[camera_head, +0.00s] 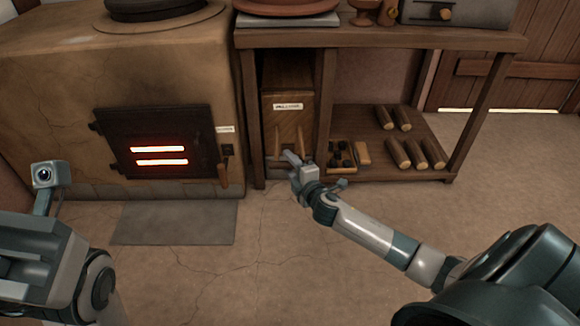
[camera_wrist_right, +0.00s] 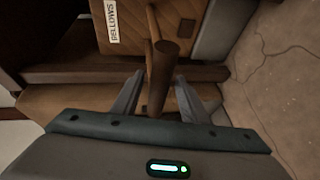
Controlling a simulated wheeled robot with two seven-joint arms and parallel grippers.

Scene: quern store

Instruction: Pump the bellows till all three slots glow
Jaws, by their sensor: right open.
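The wooden bellows box (camera_head: 288,110) stands upright in the left bay under the bench. In the right wrist view its label reads BELLOWS (camera_wrist_right: 112,20). A brown wooden handle (camera_wrist_right: 162,72) comes out from the box front toward me. My right gripper (camera_head: 291,157) is open in front of the box. In the right wrist view its fingers (camera_wrist_right: 158,92) stand on either side of the handle, with gaps. The dark oven door (camera_head: 160,120) has two glowing orange slots, an upper one (camera_head: 158,149) and a lower one (camera_head: 162,162). My left arm is at the left edge; its fingertips do not show.
The bench (camera_head: 400,40) carries pots and a grey box. Its low shelf (camera_head: 435,130) holds several logs (camera_head: 396,152) and a tray of dark lumps (camera_head: 342,157) right of my right gripper. A grey mat (camera_head: 175,222) lies before the clay oven. The floor in front is clear.

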